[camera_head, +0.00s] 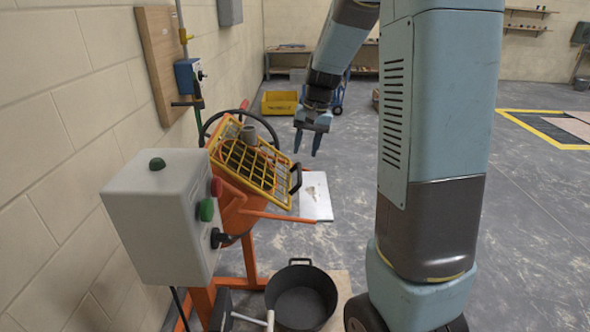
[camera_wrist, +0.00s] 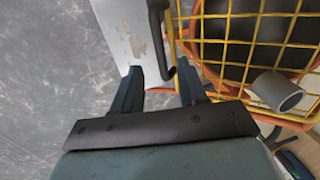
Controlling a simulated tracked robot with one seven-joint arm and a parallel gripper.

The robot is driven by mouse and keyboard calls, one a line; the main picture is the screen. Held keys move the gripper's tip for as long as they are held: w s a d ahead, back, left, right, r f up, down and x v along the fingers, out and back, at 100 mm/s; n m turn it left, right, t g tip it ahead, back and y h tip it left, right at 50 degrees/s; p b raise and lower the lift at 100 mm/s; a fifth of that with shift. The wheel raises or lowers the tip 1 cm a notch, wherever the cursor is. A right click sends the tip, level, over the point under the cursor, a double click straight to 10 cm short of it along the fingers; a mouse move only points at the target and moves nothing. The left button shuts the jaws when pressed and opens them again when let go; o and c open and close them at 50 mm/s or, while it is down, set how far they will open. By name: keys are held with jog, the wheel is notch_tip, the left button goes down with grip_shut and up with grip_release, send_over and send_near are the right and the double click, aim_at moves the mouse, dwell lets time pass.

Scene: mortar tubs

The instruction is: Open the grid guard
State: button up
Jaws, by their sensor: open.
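The yellow grid guard (camera_head: 245,167) lies over the mouth of the orange mixer drum and looks closed, tilted down toward the right. Its black handle (camera_head: 296,179) sticks out at its right edge. In the wrist view the grid guard (camera_wrist: 245,45) fills the upper right, and the handle (camera_wrist: 163,30) runs along its left side. My gripper (camera_head: 306,150) is open and empty, beyond and a little above the handle in the head view. In the wrist view the handle's lower end lies between the fingertips (camera_wrist: 160,80) in the picture; I cannot tell the depth gap.
A grey cup (camera_head: 249,134) sits on the grid. A grey control box (camera_head: 165,215) with green and red buttons stands at the left front. A pale board (camera_head: 316,196) juts out right of the drum. A black tub (camera_head: 301,297) stands below.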

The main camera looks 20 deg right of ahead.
aim_at(299, 172)
jog(key=f, duration=0.3)
jog(key=a+f, duration=0.1)
jog(key=f, duration=0.3)
jog(key=shift+w+a+f, duration=0.2)
jog(key=shift+c, duration=0.2)
grip_shut()
